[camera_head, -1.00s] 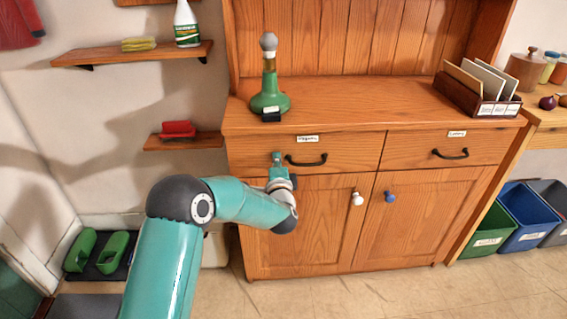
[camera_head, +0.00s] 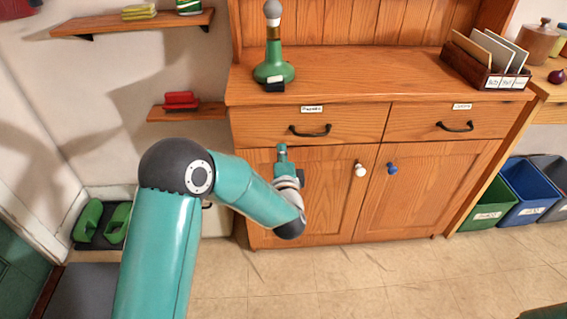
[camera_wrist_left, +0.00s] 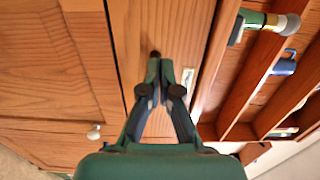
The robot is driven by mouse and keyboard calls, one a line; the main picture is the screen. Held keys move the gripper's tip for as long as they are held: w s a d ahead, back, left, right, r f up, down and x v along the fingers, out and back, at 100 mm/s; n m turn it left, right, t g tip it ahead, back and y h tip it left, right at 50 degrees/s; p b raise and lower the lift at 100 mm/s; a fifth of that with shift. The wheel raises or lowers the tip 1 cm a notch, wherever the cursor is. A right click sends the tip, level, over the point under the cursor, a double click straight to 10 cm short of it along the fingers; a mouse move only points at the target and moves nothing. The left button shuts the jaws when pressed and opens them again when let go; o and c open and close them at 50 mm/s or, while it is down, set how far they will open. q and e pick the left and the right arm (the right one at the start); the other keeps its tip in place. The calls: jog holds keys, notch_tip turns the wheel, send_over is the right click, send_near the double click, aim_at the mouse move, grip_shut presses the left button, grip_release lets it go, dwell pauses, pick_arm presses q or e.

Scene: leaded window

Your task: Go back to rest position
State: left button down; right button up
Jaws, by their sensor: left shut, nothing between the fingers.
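My left gripper (camera_head: 282,150) is in front of the wooden cabinet (camera_head: 420,205), just below the left drawer (camera_head: 262,126) and left of its black handle (camera_head: 310,131). In the left wrist view its two fingertips (camera_wrist_left: 160,68) are together, with nothing between them. The black drawer handle (camera_wrist_left: 155,54) shows just beyond the tips there; I cannot tell whether they touch it. Both drawers and both lower doors look closed. My right gripper is not in view; a dark teal piece shows at the bottom right corner of the head view.
Wall shelves (camera_head: 188,112) are at the left. Green (camera_head: 488,205) and blue (camera_head: 530,190) bins stand at the right. The floor in front is clear.

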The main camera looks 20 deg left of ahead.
pick_arm(q)
jog(key=v, duration=0.5)
jog(key=s+a+f+g+h, duration=0.1)
jog(key=s+f+g+h, duration=0.15)
jog(key=f, duration=0.75)
jog(key=s+a+f+g+h, duration=0.15)
jog(key=s+f, duration=0.25)
jog(key=f, duration=0.5)
jog(key=s+d+f+n+g+h, duration=0.5)
jog(key=s+d+f+n+g, duration=0.15)
jog(key=s+f, duration=0.45)
jog(key=s+d+f+n+g+h, duration=0.1)
jog(key=s+d+n+g+h, duration=0.1)
jog(key=s+d+n, duration=0.3)
jog(key=s+d+n+g+h, duration=0.1)
jog(key=s+d+n+g, duration=0.15)
jog(key=s, duration=0.45)
notch_tip(320, 180, up, 20)
jog(key=n+p, duration=0.1)
jog(key=p, duration=1.9)
jog(key=shift+a+p, duration=0.35)
jog(key=shift+a, duration=0.05)
jog(key=shift+s+r, duration=0.15)
